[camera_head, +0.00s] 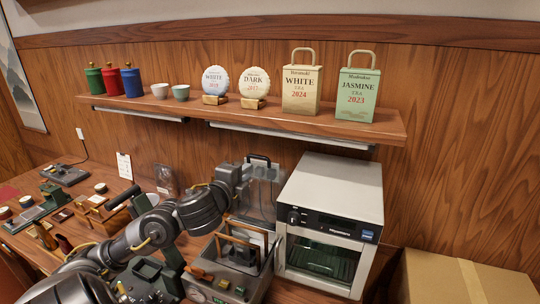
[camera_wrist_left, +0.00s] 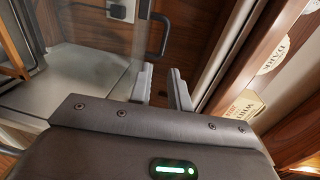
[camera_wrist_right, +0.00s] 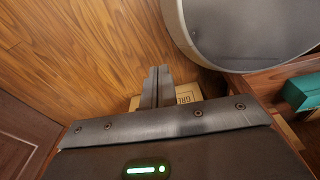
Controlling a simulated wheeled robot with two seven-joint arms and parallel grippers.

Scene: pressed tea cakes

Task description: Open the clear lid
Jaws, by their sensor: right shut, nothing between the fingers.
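The clear lid (camera_head: 266,192) is a see-through panel standing roughly upright at the back of a grey press machine (camera_head: 258,284). Its black handle (camera_head: 260,158) is at the top edge. My left gripper (camera_head: 246,172) is beside the lid near the handle. In the left wrist view, my left gripper (camera_wrist_left: 162,84) has its fingers apart with nothing seen between them. The black handle (camera_wrist_left: 163,36) shows just beyond the fingertips, and I cannot tell whether they touch. My right gripper (camera_wrist_right: 157,84) is shut and empty, above the floor, away from the lid.
A white oven-like cabinet (camera_head: 335,205) stands close on the right of the press. A shelf (camera_head: 300,121) with tins, cups and tea cakes runs above. A cardboard box (camera_head: 425,280) is at lower right. Below my right gripper are a small box (camera_wrist_right: 187,93) and wooden floor (camera_wrist_right: 90,45).

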